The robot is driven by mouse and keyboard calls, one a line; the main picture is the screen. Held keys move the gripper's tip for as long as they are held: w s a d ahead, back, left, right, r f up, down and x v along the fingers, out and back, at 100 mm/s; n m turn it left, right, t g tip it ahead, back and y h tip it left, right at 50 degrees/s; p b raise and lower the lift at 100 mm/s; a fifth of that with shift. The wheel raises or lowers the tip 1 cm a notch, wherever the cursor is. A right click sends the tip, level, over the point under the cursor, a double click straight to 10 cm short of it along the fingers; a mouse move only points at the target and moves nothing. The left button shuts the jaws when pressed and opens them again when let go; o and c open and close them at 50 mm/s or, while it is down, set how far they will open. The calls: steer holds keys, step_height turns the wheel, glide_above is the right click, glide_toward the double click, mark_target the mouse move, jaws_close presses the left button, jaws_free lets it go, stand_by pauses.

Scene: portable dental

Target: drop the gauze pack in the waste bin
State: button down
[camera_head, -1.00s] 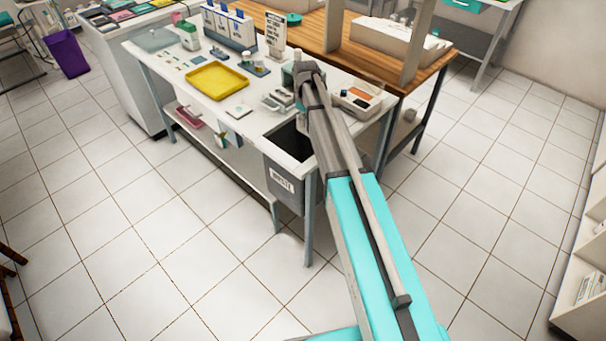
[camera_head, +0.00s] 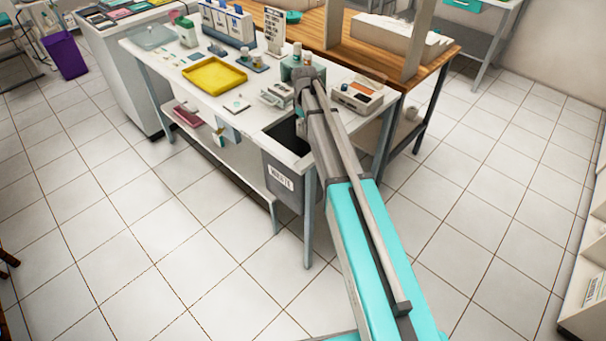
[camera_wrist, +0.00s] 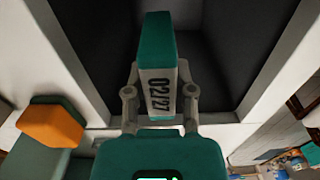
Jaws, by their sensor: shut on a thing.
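My gripper (camera_wrist: 160,92) is shut on the gauze pack (camera_wrist: 157,40), a teal block with a white side marked "02/27". In the wrist view the pack stands out in front of the fingers, against the dark opening of the waste bin. The waste bin (camera_head: 283,178) is a grey box labelled "WASTE" at the table's near right corner. Its dark inside also fills the wrist view (camera_wrist: 220,45), framed by a pale rim. In the head view my wrist is beside the bin opening, and my arm hides most of the gripper and pack.
The white table (camera_head: 190,88) holds a yellow tray (camera_head: 215,75), a teal box (camera_head: 300,68) behind my wrist and a device (camera_head: 357,96) right of it. An orange and teal item (camera_wrist: 52,122) lies left in the wrist view. Floor around the table is clear.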

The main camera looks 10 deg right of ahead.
steer(key=shift+f, duration=0.5)
steer(key=shift+c, duration=1.9)
jaws_free()
steer(key=shift+r, duration=0.2)
